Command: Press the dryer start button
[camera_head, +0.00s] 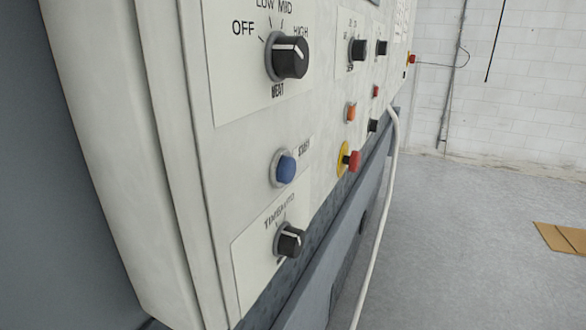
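Nothing touches the button. I cannot tell whether it is pressed in. My gripper is not in this view.
To the right are an orange button (351,111), a red emergency stop (352,160) on a yellow base and small black knobs (358,49). A white hose (387,190) hangs along the machine. Grey floor (460,240) is open at right, with cardboard (560,238) on it.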

